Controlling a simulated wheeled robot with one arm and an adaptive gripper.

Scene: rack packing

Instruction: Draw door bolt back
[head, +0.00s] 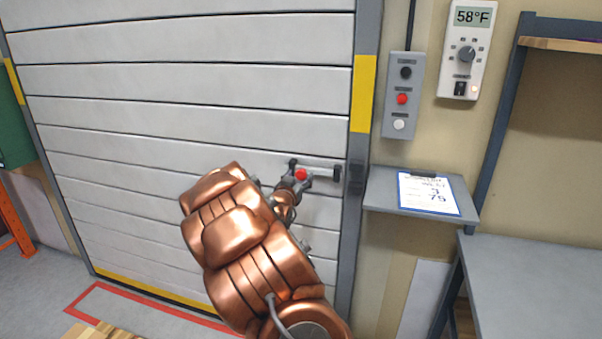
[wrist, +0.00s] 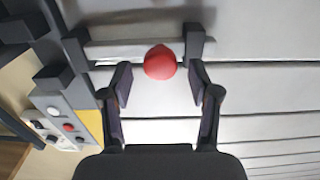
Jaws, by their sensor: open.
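The door bolt is a grey bar with a round red knob (head: 301,174) on the right part of the white slatted door (head: 200,60). In the wrist view the red knob (wrist: 160,62) lies between the fingertips of my gripper (wrist: 160,80), a little beyond them. My gripper (head: 293,184) is open, with one finger on each side of the knob, and I see no contact. The bolt bar (wrist: 125,48) runs across behind the knob between dark brackets. A dark bracket (head: 337,173) sits near the door's right edge, beside the grey frame (head: 357,200).
Right of the door are a button box (head: 403,95), a thermostat (head: 464,50) and a small shelf (head: 385,197) with a clipboard (head: 428,193). A grey table (head: 540,280) stands at lower right. Red floor tape (head: 85,300) lies before the door. The door's left side is clear.

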